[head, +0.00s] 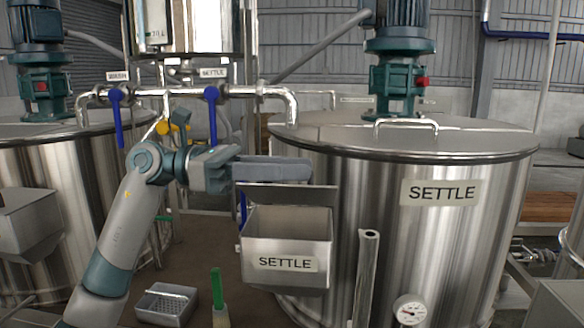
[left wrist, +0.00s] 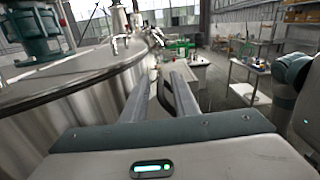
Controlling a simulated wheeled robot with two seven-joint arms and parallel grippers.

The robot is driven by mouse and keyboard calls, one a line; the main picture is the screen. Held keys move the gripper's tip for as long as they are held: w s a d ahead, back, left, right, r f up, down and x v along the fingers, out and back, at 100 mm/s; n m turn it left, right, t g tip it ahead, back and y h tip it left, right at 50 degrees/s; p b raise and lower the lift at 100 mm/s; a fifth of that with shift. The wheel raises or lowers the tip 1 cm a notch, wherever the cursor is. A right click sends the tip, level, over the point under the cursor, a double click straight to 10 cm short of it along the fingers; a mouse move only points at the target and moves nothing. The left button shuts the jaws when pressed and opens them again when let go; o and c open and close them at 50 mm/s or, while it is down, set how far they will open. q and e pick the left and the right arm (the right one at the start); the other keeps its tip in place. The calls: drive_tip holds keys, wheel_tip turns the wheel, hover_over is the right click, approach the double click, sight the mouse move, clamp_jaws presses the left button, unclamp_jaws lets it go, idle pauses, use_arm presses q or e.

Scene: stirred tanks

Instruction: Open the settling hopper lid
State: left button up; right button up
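The settling hopper (head: 285,262) is a steel box labelled SETTLE on the front of the right tank. Its lid (head: 285,195) shows as a dark plate standing up along the back edge, and the hopper's pale inside is visible from above. My left gripper (head: 308,169) reaches in from the left, with its fingers pointing right just above the lid's top edge. Whether they touch the lid cannot be told. The hopper is not seen in that view. My right gripper is out of view.
The large SETTLE tank (head: 440,230) stands right behind the hopper. Pipes with blue valve handles (head: 211,112) run above my left forearm. A vertical open tube (head: 365,270) stands right of the hopper. A perforated steel box (head: 167,303) and a green-handled brush (head: 217,290) are below.

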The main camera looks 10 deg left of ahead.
use_arm(q)
drive_tip(key=shift+s, duration=0.15)
clamp_jaws()
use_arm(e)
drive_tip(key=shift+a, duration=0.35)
use_arm(q)
drive_tip(key=shift+r, duration=0.1)
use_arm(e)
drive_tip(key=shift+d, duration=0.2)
use_arm(q)
drive_tip(key=shift+w+r+n, duration=0.25)
drive_tip(key=shift+w+n, duration=0.25)
drive_tip(key=shift+n, duration=0.1)
drive_tip(key=w+n, duration=0.1)
drive_tip(key=w+r+n, duration=0.1)
drive_tip(key=w+n, duration=0.1)
drive_tip(key=shift+r, duration=0.1)
drive_tip(key=shift+w+n+p, duration=0.5)
drive_tip(key=shift+w+n, duration=0.7)
drive_tip(key=shift+n, duration=0.3)
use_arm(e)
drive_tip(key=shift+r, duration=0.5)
